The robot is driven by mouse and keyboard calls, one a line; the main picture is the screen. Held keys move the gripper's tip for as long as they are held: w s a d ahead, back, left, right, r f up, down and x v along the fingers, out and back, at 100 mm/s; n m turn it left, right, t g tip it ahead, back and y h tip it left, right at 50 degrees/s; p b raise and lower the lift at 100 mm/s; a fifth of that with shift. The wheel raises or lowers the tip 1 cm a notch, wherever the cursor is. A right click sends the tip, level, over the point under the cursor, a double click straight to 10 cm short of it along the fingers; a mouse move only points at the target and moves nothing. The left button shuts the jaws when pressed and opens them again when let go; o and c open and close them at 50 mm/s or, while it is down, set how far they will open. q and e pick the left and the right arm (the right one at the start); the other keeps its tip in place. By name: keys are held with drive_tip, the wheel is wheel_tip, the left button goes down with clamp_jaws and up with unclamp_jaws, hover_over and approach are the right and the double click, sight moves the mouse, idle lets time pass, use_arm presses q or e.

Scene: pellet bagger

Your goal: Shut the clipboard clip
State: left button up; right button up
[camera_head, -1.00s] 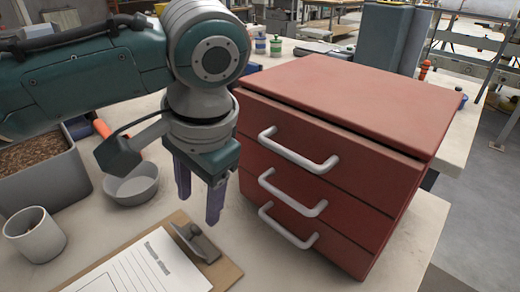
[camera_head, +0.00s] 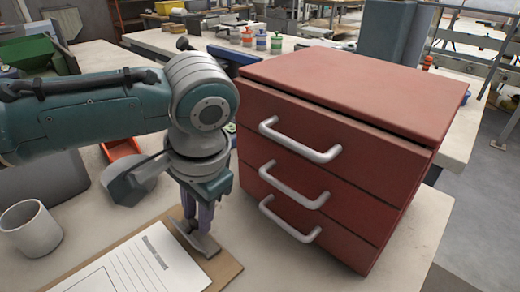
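The brown clipboard (camera_head: 222,273) lies on the table at the bottom of the head view, with a printed white sheet (camera_head: 135,270) on it. Its grey metal clip (camera_head: 205,244) is at the board's far end, partly hidden by my gripper fingers. My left gripper (camera_head: 197,228) points down with its purple fingertips at the clip. The fingers look close together with a narrow gap. I cannot tell whether they touch the clip or hold any of it, nor the clip's exact angle. My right gripper is not in view.
A red drawer cabinet (camera_head: 345,95) with white handles stands close to the right of my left gripper. Several small coloured jars (camera_head: 261,40) stand at the back. Bare table lies right of the clipboard.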

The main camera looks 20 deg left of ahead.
use_arm(q)
clamp_jaws()
